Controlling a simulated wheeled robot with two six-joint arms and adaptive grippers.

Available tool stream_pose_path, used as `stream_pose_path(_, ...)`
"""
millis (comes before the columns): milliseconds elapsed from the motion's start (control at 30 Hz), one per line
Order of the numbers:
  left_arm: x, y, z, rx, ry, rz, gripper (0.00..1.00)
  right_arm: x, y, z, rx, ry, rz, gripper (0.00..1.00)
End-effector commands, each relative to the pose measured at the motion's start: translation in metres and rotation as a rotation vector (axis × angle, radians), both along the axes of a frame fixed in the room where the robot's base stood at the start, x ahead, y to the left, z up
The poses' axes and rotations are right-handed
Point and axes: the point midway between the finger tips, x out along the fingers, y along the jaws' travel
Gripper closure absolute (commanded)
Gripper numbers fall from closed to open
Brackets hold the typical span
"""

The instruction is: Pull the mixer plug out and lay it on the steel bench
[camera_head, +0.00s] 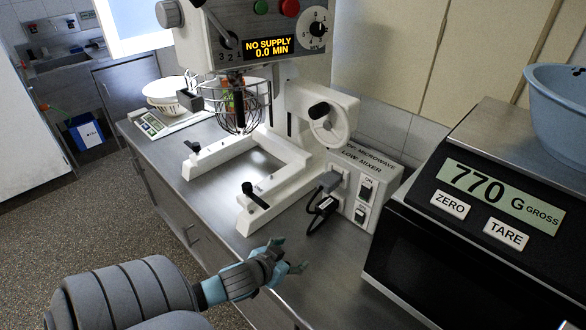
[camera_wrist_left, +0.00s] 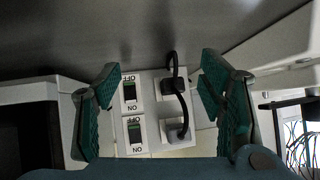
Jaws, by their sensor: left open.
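The wall socket panel (camera_head: 352,196) beside the mixer has two switches and two outlets. A grey plug (camera_head: 330,181) sits at its upper outlet; it also shows in the left wrist view (camera_wrist_left: 178,131). A black plug (camera_head: 325,204) with a looping black cord is below it, and also shows in the left wrist view (camera_wrist_left: 174,86). I cannot tell how deeply either is seated. The mixer (camera_head: 250,35) display reads NO SUPPLY, 0.0 MIN. My left gripper (camera_head: 292,256) is open and empty, in front of the panel and apart from both plugs. My right gripper is not in view.
The steel bench (camera_head: 222,217) is bare in front of the mixer's white base. A small scale with a pale bowl (camera_head: 168,95) is at back left.

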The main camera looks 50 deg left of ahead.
Motion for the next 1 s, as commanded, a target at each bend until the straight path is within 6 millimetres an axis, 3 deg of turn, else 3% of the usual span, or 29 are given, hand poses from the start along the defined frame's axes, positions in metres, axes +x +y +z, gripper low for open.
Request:
stream_pose_path(100,0.036,0.032,0.026,-0.031,-0.154,-0.049,0.37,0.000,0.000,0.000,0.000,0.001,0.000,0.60)
stream_pose_path(200,0.055,0.048,0.046,-0.071,-0.239,-0.096,0.37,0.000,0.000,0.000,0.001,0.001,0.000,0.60)
stream_pose_path(300,0.066,0.053,0.052,-0.095,-0.276,-0.118,0.37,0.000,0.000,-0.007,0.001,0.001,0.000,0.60)
stream_pose_path(500,0.091,0.052,0.035,-0.099,-0.281,-0.121,0.37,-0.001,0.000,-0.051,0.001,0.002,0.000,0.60)
stream_pose_path(700,0.144,0.053,0.013,-0.104,-0.284,-0.115,0.37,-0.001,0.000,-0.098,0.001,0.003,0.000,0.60)
stream_pose_path(833,0.172,0.053,0.005,-0.107,-0.281,-0.117,0.37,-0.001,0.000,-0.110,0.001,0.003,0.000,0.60)
stream_pose_path(1000,0.192,0.054,0.000,-0.102,-0.276,-0.118,0.37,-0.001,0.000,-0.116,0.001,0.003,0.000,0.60)
